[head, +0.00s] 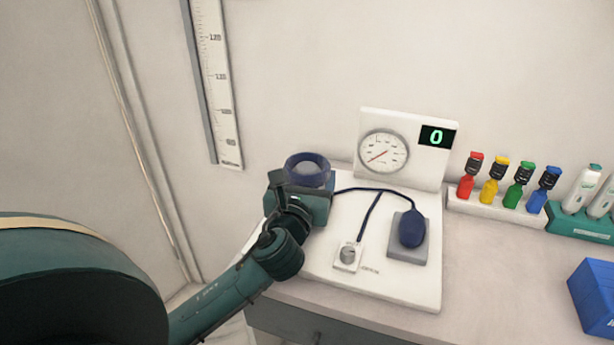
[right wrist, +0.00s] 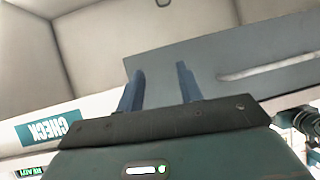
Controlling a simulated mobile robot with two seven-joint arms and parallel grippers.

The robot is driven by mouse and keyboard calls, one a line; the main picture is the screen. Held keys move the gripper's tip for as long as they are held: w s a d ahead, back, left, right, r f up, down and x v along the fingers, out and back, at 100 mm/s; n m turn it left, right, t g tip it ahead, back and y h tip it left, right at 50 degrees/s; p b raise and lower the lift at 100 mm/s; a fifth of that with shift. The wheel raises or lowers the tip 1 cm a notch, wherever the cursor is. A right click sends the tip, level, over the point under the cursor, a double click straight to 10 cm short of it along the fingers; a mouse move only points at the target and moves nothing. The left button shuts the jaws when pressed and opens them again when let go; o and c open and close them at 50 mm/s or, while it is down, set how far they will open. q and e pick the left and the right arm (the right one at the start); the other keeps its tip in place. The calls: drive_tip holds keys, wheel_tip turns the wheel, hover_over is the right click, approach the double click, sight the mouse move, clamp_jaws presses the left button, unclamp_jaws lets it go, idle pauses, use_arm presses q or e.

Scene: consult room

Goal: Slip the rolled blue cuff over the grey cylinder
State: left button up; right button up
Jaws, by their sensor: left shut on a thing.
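The rolled blue cuff (head: 306,159) shows in the head view as a dark blue ring, roughly upright, above the back left part of the white board (head: 400,280). My left gripper (head: 301,187) is shut on the cuff from the near side and hides its lower part. I cannot make out the grey cylinder for certain; the cuff and gripper cover that spot, and I cannot tell whether the cuff is around it. My right gripper (right wrist: 159,88) shows in the right wrist view with its two fingers apart and nothing between them.
A dark hose runs from near the cuff to a blue bulb (head: 412,229) on a grey pad. A valve block (head: 348,256) sits in front. A gauge panel (head: 407,148) reading 0 stands behind. Coloured bottles (head: 494,184) and a blue box (head: 594,292) are at right.

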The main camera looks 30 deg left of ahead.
use_arm(q)
drive_tip(key=shift+f+b, duration=0.35)
drive_tip(key=shift+f, duration=0.35)
use_arm(e)
drive_tip(key=shift+w+d+f, duration=0.1)
drive_tip(key=shift+f, duration=0.15)
use_arm(q)
drive_tip(key=shift+f, duration=0.25)
drive_tip(key=o, duration=1.1)
drive_tip(key=shift+s, duration=0.1)
drive_tip(key=b+v, duration=0.1)
drive_tip(key=v, duration=1.1)
drive_tip(key=shift+f, duration=0.1)
drive_tip(key=shift+s+d, duration=0.15)
drive_tip(key=shift+s, duration=0.35)
use_arm(e)
drive_tip(key=shift+w+a+f+m, duration=0.1)
drive_tip(key=shift+a+f+m, duration=0.1)
drive_tip(key=shift+m, duration=0.1)
